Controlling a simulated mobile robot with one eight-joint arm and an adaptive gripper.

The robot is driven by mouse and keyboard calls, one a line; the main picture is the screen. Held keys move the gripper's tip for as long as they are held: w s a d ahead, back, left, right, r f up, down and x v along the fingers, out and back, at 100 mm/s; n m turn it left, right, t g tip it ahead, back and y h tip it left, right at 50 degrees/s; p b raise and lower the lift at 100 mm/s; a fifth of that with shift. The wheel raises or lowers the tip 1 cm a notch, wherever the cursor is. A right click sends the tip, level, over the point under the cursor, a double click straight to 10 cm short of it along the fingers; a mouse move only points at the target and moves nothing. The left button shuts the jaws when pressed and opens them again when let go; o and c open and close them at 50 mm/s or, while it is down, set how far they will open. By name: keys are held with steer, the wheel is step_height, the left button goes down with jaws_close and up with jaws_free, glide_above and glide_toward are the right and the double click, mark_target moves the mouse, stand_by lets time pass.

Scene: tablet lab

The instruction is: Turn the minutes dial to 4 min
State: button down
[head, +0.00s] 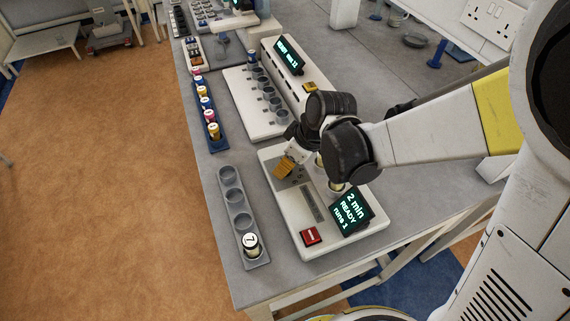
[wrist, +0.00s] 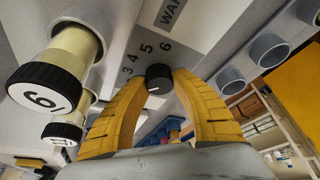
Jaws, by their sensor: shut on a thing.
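The minutes dial is a small black knob (wrist: 158,78) in the wrist view, with the numbers 3, 4, 5 and 6 around its left and top sides. My gripper's yellow fingers (wrist: 161,84) are closed on the knob from both sides. A small pale mark shows on the knob's face; which number it points to is unclear. In the head view, my gripper (head: 284,168) is down at the left part of the white machine (head: 290,225) and hides the dial. The machine's tilted display (head: 350,208) reads "2 min READY runs 1".
A red button (head: 311,236) is at the machine's front. Black-capped vials (wrist: 45,90) stand close to my left finger. A grey rack (head: 228,186) holds one vial (head: 250,245) at its near end. Another white machine (head: 247,98) and a blue rack of vials (head: 220,146) stand behind.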

steer(key=m+t, duration=0.1)
steer(key=m, duration=0.2)
steer(key=m+h, duration=0.1)
steer(key=m, duration=0.2)
steer(key=shift+t+h+b, duration=0.3)
steer(key=shift+t+b, duration=0.05)
steer(key=shift+t, duration=0.05)
steer(key=m+h, duration=0.1)
steer(key=m, duration=0.1)
steer(key=m+h, duration=0.1)
steer(key=m, duration=0.2)
steer(key=shift+t, duration=0.3)
steer(key=shift+m+b, duration=0.3)
steer(key=shift+m, duration=0.1)
steer(key=c, duration=1)
jaws_free()
steer(key=shift+c, duration=0.2)
steer(key=shift+r, duration=0.1)
steer(key=v, duration=1.1)
steer(key=shift+s+r, duration=0.15)
steer(key=shift+r, duration=0.25)
